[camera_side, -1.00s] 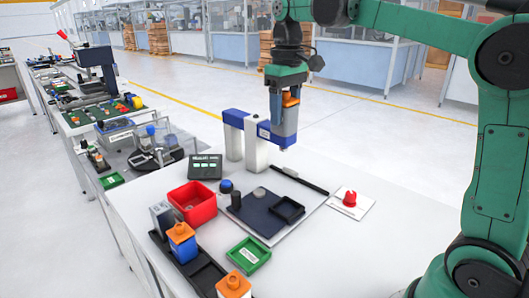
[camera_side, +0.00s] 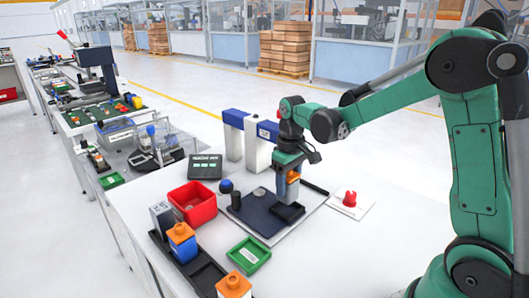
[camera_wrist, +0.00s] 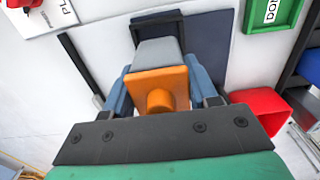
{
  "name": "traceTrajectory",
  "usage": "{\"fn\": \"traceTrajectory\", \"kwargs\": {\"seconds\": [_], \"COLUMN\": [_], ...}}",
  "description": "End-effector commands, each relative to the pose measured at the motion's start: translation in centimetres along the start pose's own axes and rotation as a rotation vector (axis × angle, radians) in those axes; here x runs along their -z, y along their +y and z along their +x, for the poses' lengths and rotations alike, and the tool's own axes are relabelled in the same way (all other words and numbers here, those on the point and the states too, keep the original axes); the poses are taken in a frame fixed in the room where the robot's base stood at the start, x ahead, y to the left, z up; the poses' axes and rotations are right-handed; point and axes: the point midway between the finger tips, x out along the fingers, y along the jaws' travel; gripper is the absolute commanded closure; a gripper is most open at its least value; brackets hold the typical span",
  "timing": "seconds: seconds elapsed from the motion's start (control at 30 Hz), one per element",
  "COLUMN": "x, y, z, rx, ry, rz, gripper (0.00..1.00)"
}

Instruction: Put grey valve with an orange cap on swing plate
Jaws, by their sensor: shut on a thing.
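The grey valve with an orange cap (camera_side: 293,180) is upright in my gripper (camera_side: 288,180), low over the right part of the dark blue swing plate (camera_side: 254,213). The black square frame (camera_side: 290,213) on that plate is under the valve. In the wrist view, the orange cap (camera_wrist: 160,88) sits between the blue fingers of my gripper (camera_wrist: 160,92). The grey body (camera_wrist: 158,52) points down toward the frame (camera_wrist: 139,25). I cannot tell whether the valve's bottom touches the plate.
A blue and white gantry (camera_side: 234,137) stands behind the plate. A red bin (camera_side: 193,203), a green tray (camera_side: 249,256) and a black rack with other orange-capped valves (camera_side: 182,240) are at the left and front. A red button (camera_side: 349,199) sits on the right.

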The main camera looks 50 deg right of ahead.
Motion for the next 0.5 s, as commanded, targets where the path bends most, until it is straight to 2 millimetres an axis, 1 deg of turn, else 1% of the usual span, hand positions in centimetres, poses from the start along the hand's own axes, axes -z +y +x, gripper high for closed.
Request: {"fn": "traceTrajectory", "kwargs": {"seconds": [0.1,0.23,0.5], "x": [0.0,0.0,0.0], "y": [0.0,0.0,0.0], "z": [1.7,3.1,3.3], "rx": [0.0,0.0,0.0], "ry": [0.0,0.0,0.0], "rz": [0.0,0.0,0.0], "gripper": [1.0,1.0,1.0]}}
